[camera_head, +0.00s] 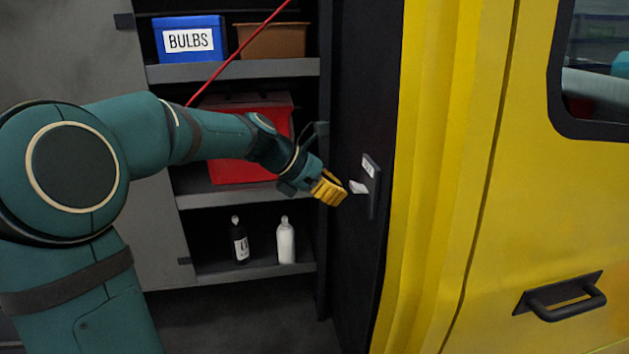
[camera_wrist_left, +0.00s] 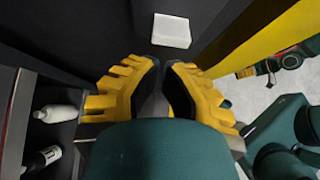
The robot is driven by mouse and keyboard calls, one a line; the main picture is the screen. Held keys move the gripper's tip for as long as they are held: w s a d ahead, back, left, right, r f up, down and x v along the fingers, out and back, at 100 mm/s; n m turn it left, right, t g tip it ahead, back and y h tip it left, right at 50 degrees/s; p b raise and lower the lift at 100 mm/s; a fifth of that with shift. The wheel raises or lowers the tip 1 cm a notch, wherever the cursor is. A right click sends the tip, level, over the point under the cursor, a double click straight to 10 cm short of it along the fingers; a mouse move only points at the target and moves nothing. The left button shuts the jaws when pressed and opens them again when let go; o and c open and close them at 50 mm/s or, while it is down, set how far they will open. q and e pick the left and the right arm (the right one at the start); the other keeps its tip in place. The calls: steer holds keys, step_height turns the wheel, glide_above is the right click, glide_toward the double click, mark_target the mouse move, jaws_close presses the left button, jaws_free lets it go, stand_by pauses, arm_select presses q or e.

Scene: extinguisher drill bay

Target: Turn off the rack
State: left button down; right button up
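A white switch lever (camera_head: 358,187) sticks out from a dark plate (camera_head: 373,200) on the black side panel, with a small white label above it. My left gripper (camera_head: 334,190) is just left of the lever, with a small gap or light contact; I cannot tell which. In the left wrist view the white lever (camera_wrist_left: 171,31) lies just beyond the fingertips of my left gripper (camera_wrist_left: 161,64). Its yellow fingers come together at the tips with nothing held. My right gripper (camera_wrist_left: 244,73) seems to show small and far off at the right of the wrist view; its fingers are unclear.
Left of the panel are shelves with a blue BULBS bin (camera_head: 190,40), a brown bin (camera_head: 273,42), a red box (camera_head: 235,172), a dark bottle (camera_head: 239,243) and a white bottle (camera_head: 286,243). A yellow vehicle side (camera_head: 480,180) with a black handle (camera_head: 562,297) stands right.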

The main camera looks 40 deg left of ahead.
mark_target(356, 199)
arm_select(q)
steer(key=shift+r+x, duration=0.15)
steer(key=shift+x, duration=0.65)
steer(key=shift+r+x, duration=0.15)
steer(key=shift+x, duration=0.6)
steer(key=shift+w+d, duration=0.15)
steer(key=shift+w, duration=0.05)
steer(key=t+h+b, duration=0.1)
steer(key=b, duration=0.2)
steer(key=shift+w+d+f, duration=0.25)
steer(key=shift+w+d, duration=0.05)
